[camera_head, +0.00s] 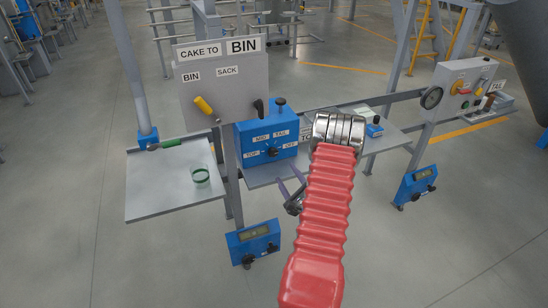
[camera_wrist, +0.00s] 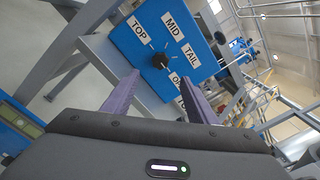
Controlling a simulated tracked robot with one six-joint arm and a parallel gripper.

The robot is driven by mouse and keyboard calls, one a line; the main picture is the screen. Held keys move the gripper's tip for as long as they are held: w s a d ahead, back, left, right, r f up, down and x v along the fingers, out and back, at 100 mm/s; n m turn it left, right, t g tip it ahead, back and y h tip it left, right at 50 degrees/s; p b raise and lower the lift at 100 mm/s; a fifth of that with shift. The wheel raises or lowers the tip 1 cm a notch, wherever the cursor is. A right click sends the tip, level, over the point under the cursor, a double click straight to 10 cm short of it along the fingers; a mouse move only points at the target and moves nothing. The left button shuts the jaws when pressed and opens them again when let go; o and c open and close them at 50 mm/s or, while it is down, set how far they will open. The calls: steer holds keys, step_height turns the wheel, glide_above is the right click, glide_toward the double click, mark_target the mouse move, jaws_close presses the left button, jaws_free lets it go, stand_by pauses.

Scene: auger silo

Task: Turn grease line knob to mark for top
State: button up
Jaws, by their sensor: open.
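The blue grease line box (camera_head: 249,133) carries a small black knob (camera_head: 272,152) low on its front, ringed by white labels TOP (camera_head: 252,154), MID, TAIL and OFF. In the wrist view the knob (camera_wrist: 160,61) sits between the fingers, beyond their tips, with the TOP label (camera_wrist: 138,30) at its upper left. I cannot tell which mark the knob points to. My gripper (camera_head: 292,180) is open and empty, its purple fingers apart just below and in front of the box. In the wrist view my gripper (camera_wrist: 160,79) shows no contact with the knob.
Blue display units (camera_head: 253,243) hang lower down. A grey shelf (camera_head: 262,176) lies just under the box.

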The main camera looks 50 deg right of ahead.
mark_target(273, 154)
steer(key=x, duration=1.3)
steer(key=shift+w, duration=0.15)
steer(key=shift+a, duration=0.1)
steer(key=c, duration=1.1)
